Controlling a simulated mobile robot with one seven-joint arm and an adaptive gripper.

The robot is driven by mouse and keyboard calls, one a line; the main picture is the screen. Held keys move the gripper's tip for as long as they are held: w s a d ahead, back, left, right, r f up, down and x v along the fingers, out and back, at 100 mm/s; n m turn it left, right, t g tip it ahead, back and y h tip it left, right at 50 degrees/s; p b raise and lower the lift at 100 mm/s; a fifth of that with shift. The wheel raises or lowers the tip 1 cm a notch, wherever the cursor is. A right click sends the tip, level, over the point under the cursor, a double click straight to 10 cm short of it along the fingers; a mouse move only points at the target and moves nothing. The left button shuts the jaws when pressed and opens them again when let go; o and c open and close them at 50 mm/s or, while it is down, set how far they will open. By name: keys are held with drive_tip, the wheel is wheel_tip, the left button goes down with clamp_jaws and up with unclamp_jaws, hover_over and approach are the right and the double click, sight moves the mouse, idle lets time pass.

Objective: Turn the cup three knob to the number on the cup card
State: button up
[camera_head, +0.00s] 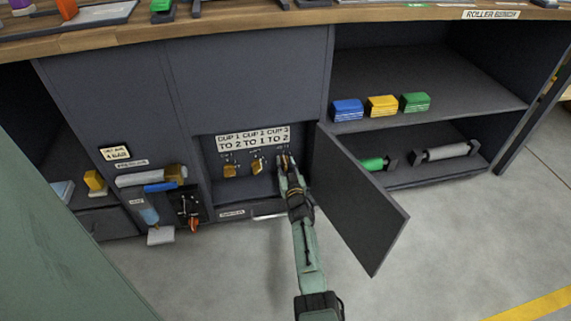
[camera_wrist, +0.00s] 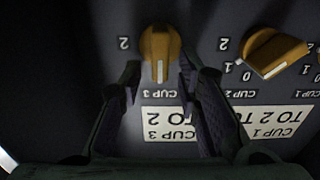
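The cup three knob (camera_wrist: 160,50), yellow-orange with a white pointer line, is on the dark panel in the wrist view, which shows the panel upside down. Its line points straight at the CUP 3 label. A 2 is printed to its left; any other numbers of its dial are hidden by my fingers. My gripper (camera_wrist: 159,75) is open, with one finger on each side of the knob's near part and small gaps visible. The cup card (camera_head: 252,138) above the knobs reads cup 3 to 2; its cup 3 part also shows in the wrist view (camera_wrist: 166,122).
The cup two knob (camera_wrist: 272,52) is beside my right finger in the wrist view; another knob (camera_head: 230,170) sits further left in the head view. An open cabinet door (camera_head: 360,205) stands just right of my arm. The floor (camera_head: 450,230) beyond is clear.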

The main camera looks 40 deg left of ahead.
clamp_jaws()
drive_tip(key=shift+w+m, duration=0.1)
drive_tip(key=shift+m, duration=0.3)
drive_tip(key=m, duration=0.2)
drive_tip(key=shift+w+d+m, duration=0.2)
drive_tip(key=shift+m, duration=0.1)
drive_tip(key=m, duration=0.5)
drive_tip(key=shift+w+d+f+b, duration=0.25)
drive_tip(key=shift+w+f+b, duration=0.05)
drive_tip(key=shift+b, duration=0.05)
drive_tip(key=m+b, duration=0.1)
drive_tip(key=m, duration=0.2)
drive_tip(key=f+m+b, duration=0.1)
drive_tip(key=m, duration=0.1)
drive_tip(key=shift+w+d+m, duration=0.15)
drive_tip(key=shift+w+m, duration=0.05)
drive_tip(key=shift+m, duration=0.2)
drive_tip(key=shift+f+m+b, duration=0.2)
drive_tip(key=shift+m+b, duration=0.65)
drive_tip(key=shift+m, duration=1.05)
